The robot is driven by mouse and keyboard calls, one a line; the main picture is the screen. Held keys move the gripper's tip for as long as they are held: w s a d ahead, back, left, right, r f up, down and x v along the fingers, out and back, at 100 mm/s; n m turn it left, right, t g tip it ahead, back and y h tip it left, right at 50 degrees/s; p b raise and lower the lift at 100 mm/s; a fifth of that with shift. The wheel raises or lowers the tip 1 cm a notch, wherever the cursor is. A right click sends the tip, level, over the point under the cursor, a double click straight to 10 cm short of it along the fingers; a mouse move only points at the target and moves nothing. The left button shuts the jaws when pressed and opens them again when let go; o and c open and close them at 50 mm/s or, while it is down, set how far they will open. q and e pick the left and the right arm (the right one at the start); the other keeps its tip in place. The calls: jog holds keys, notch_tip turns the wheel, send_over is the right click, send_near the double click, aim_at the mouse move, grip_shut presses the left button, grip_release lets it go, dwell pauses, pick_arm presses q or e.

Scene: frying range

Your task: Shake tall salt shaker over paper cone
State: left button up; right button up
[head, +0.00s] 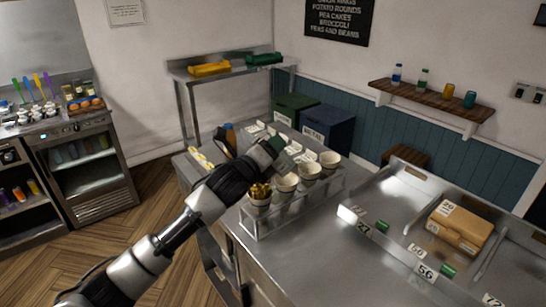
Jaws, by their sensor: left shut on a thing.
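My left arm reaches in from the lower left, and its left gripper (270,152) is above the rear side of the cone rack. It is shut on a small green-ended thing (277,144), which I take to be the tall salt shaker; the gripper hides most of it. A paper cone (258,201) full of golden fries stands upright at the near left end of the clear rack (300,206). The gripper is beyond and above the filled cone. My right gripper is not in view.
A steel counter (300,262) carries the rack. To the right, a divided steel tray (400,200) holds a brown box (459,228), green pieces and number tags. White labelled cards (302,158) stand behind the gripper. The counter's front part is clear.

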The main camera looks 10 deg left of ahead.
aim_at(262, 135)
pick_arm(q)
jog(key=r+m, duration=0.1)
jog(key=m, duration=0.1)
jog(key=a+r+m, duration=0.1)
jog(key=m, duration=0.1)
jog(key=a+r+m, duration=0.1)
jog(key=m, duration=0.2)
jog(key=shift+w+a+r+p, duration=0.2)
jog(key=shift+w+p, duration=0.15)
jog(key=shift+w, duration=0.05)
jog(key=shift+w+a+r+m, duration=0.1)
jog(key=shift+a+r+m, duration=0.15)
jog(key=shift+m, duration=0.35)
jog(key=shift+w+a+r+m, duration=0.1)
jog(key=shift+a+r+m, duration=0.1)
jog(key=shift+m, duration=0.4)
jog(key=shift+r+m, duration=0.2)
jog(key=shift+m, duration=0.5)
